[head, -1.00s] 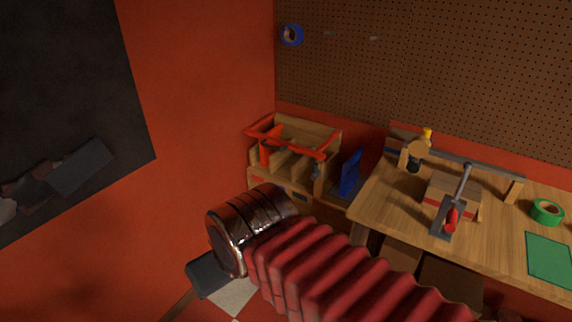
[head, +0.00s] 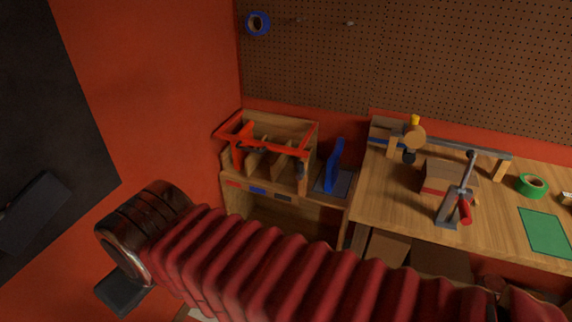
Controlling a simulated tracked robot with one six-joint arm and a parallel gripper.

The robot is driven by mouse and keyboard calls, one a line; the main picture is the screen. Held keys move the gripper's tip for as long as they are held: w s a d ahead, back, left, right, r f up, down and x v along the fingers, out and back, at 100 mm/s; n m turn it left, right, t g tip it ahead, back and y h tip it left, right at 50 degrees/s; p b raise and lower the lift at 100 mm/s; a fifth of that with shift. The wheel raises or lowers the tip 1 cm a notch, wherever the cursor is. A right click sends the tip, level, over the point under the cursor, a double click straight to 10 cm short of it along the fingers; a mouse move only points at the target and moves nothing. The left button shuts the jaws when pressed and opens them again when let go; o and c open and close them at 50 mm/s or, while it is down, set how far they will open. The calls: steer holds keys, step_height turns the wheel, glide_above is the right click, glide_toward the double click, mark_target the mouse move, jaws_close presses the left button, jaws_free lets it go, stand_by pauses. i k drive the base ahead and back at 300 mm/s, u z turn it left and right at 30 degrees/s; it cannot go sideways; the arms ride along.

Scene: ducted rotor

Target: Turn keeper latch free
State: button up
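I cannot single out the keeper latch for certain. On the wooden bench (head: 395,215) stands a grey upright lever piece with a red grip (head: 464,210), in front of a wooden block with a red band (head: 437,184). Behind it, a grey bar (head: 455,148) on wooden posts carries a round wooden disc (head: 414,136) with a yellow top and a black knob below. My red ribbed arm crosses the bottom of the head view to a dark metal cuff. A dark block of my gripper (head: 121,292) shows below the cuff, left of and apart from the bench. Its fingers cannot be made out.
A wooden rack with a red frame (head: 262,140) and a blue upright piece (head: 333,168) stand left of the bench. Green tape (head: 531,185) and a green mat (head: 545,232) lie on the bench's right. Blue tape (head: 257,23) hangs on the pegboard. A red wall is at left.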

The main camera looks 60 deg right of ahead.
mark_target(301, 172)
steer(key=z, duration=0.45)
steer(key=i, duration=0.95)
steer(key=z, duration=0.65)
